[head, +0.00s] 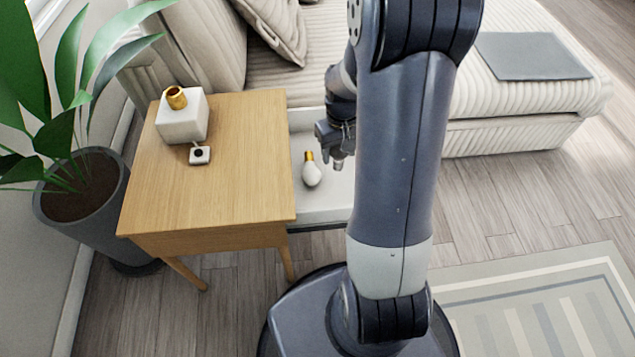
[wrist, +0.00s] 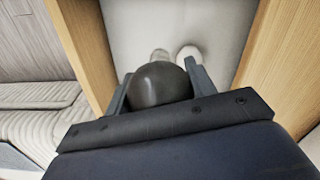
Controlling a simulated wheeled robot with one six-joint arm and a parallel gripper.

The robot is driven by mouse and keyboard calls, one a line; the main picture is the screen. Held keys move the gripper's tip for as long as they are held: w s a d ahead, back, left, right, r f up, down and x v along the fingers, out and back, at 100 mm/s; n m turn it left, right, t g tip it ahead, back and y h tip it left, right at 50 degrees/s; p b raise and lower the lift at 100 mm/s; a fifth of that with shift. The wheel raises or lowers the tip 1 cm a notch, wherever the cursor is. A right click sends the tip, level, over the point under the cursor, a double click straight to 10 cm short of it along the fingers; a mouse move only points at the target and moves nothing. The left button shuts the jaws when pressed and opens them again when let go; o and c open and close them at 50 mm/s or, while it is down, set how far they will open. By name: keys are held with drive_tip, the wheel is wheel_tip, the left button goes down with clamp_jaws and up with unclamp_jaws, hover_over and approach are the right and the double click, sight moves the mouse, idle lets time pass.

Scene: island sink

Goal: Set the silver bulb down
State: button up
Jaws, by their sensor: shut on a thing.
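My gripper (head: 337,145) is shut on the silver bulb (head: 339,163). In the wrist view the bulb's dark, shiny round glass (wrist: 158,86) sits between the two fingers (wrist: 158,78), with its small metal base pointing away from me. In the head view the bulb hangs base down over the open white drawer (head: 327,213) of the wooden side table. The gripper hides most of its glass there. I cannot tell whether its base touches the drawer floor. A white bulb with a gold base (head: 311,172) lies in the drawer, left of the gripper; its round end (wrist: 188,52) shows in the wrist view.
The wooden side table (head: 235,150) carries a white lamp base with a gold socket (head: 182,118) and a small white device (head: 200,155). A potted plant (head: 85,205) stands left. The sofa (head: 480,110) is behind. The drawer's front part is clear.

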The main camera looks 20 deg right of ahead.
drive_tip(key=f, duration=0.1)
drive_tip(key=s+d+f+b, duration=0.1)
drive_tip(key=shift+s+f, duration=0.15)
drive_tip(key=shift+f, duration=0.15)
wheel_tip(320, 180, down, 10)
drive_tip(key=b, duration=0.3)
drive_tip(key=shift+s+d+b, duration=0.1)
drive_tip(key=shift+b, duration=0.2)
drive_tip(key=shift+f, duration=0.1)
drive_tip(key=shift+f, duration=0.2)
drive_tip(key=o, duration=1)
drive_tip(key=shift+r, duration=0.1)
drive_tip(key=shift+c, duration=0.2)
wheel_tip(320, 180, up, 12)
drive_tip(key=p, duration=0.4)
drive_tip(key=shift+r, duration=0.2)
